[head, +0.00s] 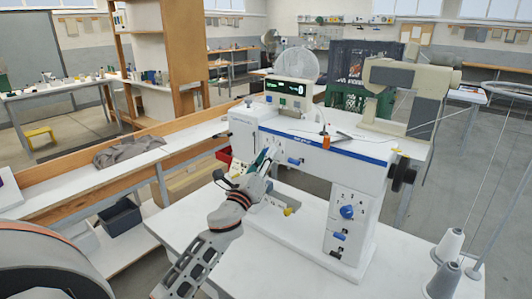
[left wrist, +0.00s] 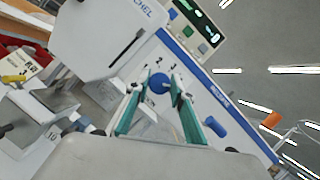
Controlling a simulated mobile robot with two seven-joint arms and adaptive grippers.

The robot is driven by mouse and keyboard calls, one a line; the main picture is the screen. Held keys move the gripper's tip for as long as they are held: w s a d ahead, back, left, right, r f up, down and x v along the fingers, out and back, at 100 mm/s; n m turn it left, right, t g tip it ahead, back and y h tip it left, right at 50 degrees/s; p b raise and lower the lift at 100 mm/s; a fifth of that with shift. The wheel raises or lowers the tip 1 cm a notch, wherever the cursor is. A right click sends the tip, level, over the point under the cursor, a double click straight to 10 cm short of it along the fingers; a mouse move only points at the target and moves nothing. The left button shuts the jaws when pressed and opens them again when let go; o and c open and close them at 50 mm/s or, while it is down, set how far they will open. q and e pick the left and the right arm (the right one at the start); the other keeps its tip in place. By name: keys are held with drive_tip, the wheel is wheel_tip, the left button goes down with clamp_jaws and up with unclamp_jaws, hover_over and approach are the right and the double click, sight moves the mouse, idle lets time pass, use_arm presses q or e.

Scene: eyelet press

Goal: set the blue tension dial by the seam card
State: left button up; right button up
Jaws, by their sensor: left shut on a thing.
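In the left wrist view a round blue dial (left wrist: 160,84) sits on the white machine face with printed numbers around it. My left gripper (left wrist: 164,90) has its teal fingertips on both sides of this dial and is shut on it. In the head view my left gripper (head: 262,163) reaches the left front of the white machine (head: 325,165) and hides the dial. A white card (left wrist: 25,63) with black print, seemingly ending in a 3, shows at the left of the wrist view; its small text is not readable. My right gripper is not in view.
Another blue knob (head: 347,212) with numbers sits on the machine's right column. A blue lever (head: 294,161) projects close to my gripper's right. A lit green display (head: 290,88) stands on top. Thread cones (head: 447,246) stand at the right. The front white tabletop is mostly clear.

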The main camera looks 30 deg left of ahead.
use_arm(q)
drive_tip(key=shift+n+g+y, duration=0.4)
drive_tip(key=shift+n+y, duration=0.3)
drive_tip(key=shift+n, duration=0.7)
drive_tip(key=o, duration=1.1)
drive_tip(key=v, duration=1.2)
drive_tip(key=shift+s, duration=0.1)
